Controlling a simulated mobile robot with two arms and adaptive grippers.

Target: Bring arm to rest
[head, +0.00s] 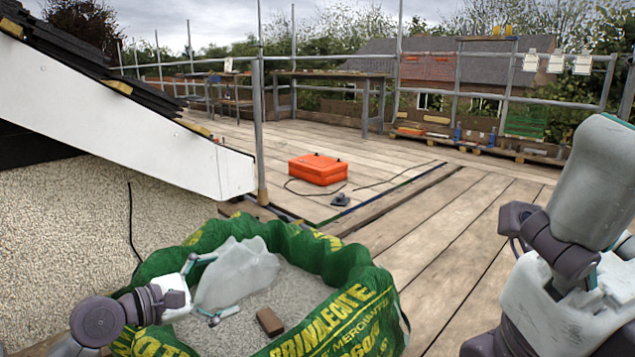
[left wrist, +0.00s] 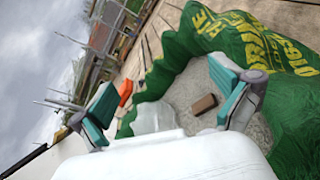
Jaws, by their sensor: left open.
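My left gripper (head: 212,287) is open and empty over the near left part of a green bulk bag (head: 345,318) with yellow lettering. Its two teal-tipped fingers are spread apart in the left wrist view (left wrist: 163,85), with nothing between them. Inside the bag are grey gravel (head: 290,292), a pale crumpled translucent sack (head: 238,272) and a brown block (head: 270,321). The block also shows in the left wrist view (left wrist: 204,104). My right arm stands at the right edge of the head view; its gripper is not visible.
A white sloping roof edge (head: 110,115) with dark tiles is on the left. An orange case (head: 318,169) with a cable lies on the plank deck (head: 450,245). Scaffold rails and a workbench (head: 330,76) stand behind. The deck right of the bag is mostly clear.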

